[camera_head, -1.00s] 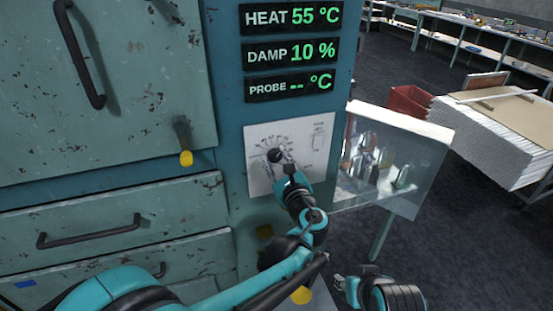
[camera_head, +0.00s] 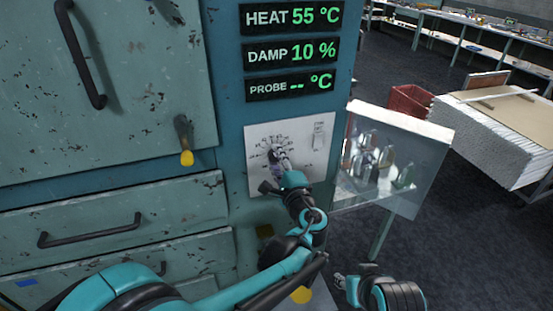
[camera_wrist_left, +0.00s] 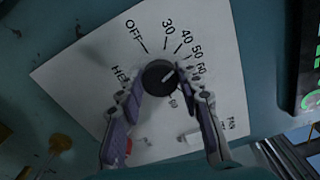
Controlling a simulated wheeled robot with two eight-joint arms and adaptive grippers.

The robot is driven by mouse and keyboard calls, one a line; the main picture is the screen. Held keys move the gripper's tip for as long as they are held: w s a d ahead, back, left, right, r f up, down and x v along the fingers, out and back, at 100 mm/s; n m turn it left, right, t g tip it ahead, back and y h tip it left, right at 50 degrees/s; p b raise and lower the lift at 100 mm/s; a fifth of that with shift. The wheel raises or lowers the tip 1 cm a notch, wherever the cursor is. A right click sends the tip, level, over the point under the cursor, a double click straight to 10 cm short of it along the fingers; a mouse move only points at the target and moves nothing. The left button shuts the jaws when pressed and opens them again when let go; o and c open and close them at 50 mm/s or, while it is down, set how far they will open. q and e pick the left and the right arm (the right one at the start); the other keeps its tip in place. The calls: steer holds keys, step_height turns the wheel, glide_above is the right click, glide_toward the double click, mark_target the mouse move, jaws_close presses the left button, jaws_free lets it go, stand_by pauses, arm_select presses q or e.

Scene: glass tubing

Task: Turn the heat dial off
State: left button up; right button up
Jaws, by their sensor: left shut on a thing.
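The heat dial is a round black knob (camera_wrist_left: 155,80) on a white panel (camera_head: 312,165), below the readouts on the blue-green cabinet. In the left wrist view, OFF and numbers from 30 upward are printed around it, and its pale mark points to the upper right, on the numbered side away from OFF. My left gripper (camera_head: 276,157) is shut on the knob, one finger on each side; it also shows in the left wrist view (camera_wrist_left: 157,82). The HEAT readout (camera_head: 291,17) shows 55 °C. My right gripper (camera_head: 340,281) is low in the head view, away from the panel; its jaws are too small to judge.
A switch (camera_head: 318,135) sits on the panel's upper right. Drawers and a door with dark handles (camera_head: 88,230) are on the left. A paper stack (camera_head: 480,140) stands further right.

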arm_select(q)
steer(key=n, duration=0.7)
steer(key=shift+f, duration=0.1)
steer(key=n, duration=0.4)
steer(key=shift+n, duration=1.9)
steer(key=o, duration=1.2)
steer(key=shift+c, duration=0.2)
steer(key=shift+s+d, duration=0.1)
